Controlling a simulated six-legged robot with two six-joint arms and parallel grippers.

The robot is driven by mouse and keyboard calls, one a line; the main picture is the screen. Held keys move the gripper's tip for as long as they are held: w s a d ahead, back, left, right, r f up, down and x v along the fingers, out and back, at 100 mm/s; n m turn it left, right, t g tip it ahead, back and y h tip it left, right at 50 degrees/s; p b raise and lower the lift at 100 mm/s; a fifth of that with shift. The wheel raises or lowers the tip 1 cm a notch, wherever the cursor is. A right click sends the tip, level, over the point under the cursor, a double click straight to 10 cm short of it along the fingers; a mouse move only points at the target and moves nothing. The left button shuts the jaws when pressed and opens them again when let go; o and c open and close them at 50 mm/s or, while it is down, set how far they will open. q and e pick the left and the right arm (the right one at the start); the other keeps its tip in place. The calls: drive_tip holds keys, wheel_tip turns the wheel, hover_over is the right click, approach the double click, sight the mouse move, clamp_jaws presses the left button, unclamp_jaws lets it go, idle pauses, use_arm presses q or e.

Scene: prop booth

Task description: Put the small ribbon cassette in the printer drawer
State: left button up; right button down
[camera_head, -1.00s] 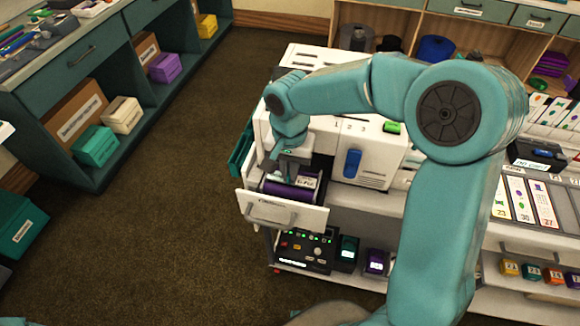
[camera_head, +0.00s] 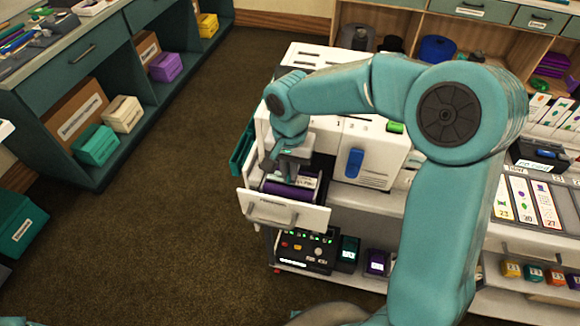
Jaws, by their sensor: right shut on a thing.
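The white printer (camera_head: 372,150) stands on a white cart, with its drawer (camera_head: 285,212) pulled out at the front left. The ribbon cassette (camera_head: 283,194), dark purple with a pale label on its right end, sits low within the drawer walls. My right gripper (camera_head: 290,180) reaches down over the drawer from above and is shut on the cassette. The fingertips are partly hidden by the gripper body and the cassette. I cannot tell whether the cassette touches the drawer floor. My left gripper is not in view.
A control box with lit buttons (camera_head: 305,250) and small dark boxes (camera_head: 347,252) sit on the shelf below the drawer. A teal panel (camera_head: 243,147) is left of the printer. The brown carpet (camera_head: 175,220) at left is clear.

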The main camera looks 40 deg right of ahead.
drive_tip(key=shift+f+b, duration=0.85)
drive_tip(key=shift+f, duration=0.2)
drive_tip(key=c, duration=1.1)
unclamp_jaws()
drive_tip(key=shift+s, duration=0.1)
wheel_tip(320, 180, up, 16)
drive_tip(key=shift+r+p, duration=0.2)
drive_tip(key=shift+p, duration=0.4)
